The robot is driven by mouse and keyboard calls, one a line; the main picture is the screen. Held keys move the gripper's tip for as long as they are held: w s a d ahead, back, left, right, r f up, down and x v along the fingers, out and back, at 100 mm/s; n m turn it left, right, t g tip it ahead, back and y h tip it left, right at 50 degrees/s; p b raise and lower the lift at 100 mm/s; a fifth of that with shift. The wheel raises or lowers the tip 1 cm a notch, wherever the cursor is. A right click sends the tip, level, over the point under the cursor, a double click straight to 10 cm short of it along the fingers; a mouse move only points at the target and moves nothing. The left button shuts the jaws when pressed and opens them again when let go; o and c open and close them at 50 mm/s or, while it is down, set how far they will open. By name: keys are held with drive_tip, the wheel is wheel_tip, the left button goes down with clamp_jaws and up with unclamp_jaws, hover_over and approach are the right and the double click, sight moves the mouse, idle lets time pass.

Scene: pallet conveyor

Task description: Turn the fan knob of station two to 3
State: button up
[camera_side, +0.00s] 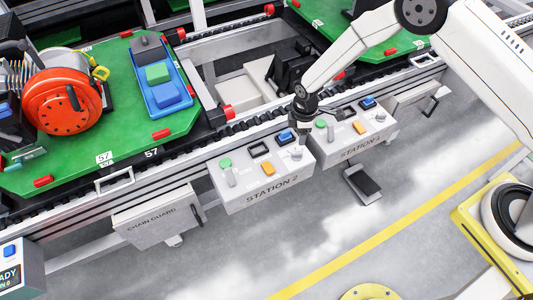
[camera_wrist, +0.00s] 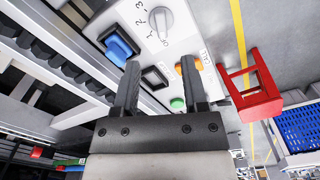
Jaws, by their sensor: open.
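The station two panel (camera_side: 240,199) is a light grey box labelled STATION 2 on the conveyor's front side. Its fan knob (camera_side: 297,153) is pale and round, at the panel's right end. In the wrist view the knob (camera_wrist: 160,22) has a raised grip bar and printed marks including 1, 2 and 3 around it. Which mark it points to is hard to tell. My gripper (camera_side: 302,133) is above the panel's right end, close to the knob. In the wrist view my gripper (camera_wrist: 158,62) is open and empty, with its fingertips apart and the knob beyond them.
On the same panel are a blue button (camera_side: 286,138), an orange button (camera_side: 268,168), a green button (camera_side: 225,163) and a black-framed window (camera_side: 259,150). The station 1 panel (camera_side: 357,145) stands close on the right. A green pallet (camera_side: 110,150) sits on the conveyor.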

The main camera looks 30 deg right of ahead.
sight(297, 152)
drive_tip(key=shift+a+f, duration=0.15)
drive_tip(key=shift+f, duration=0.3)
drive_tip(key=shift+f, duration=0.1)
drive_tip(key=shift+f, duration=3.8)
clamp_jaws()
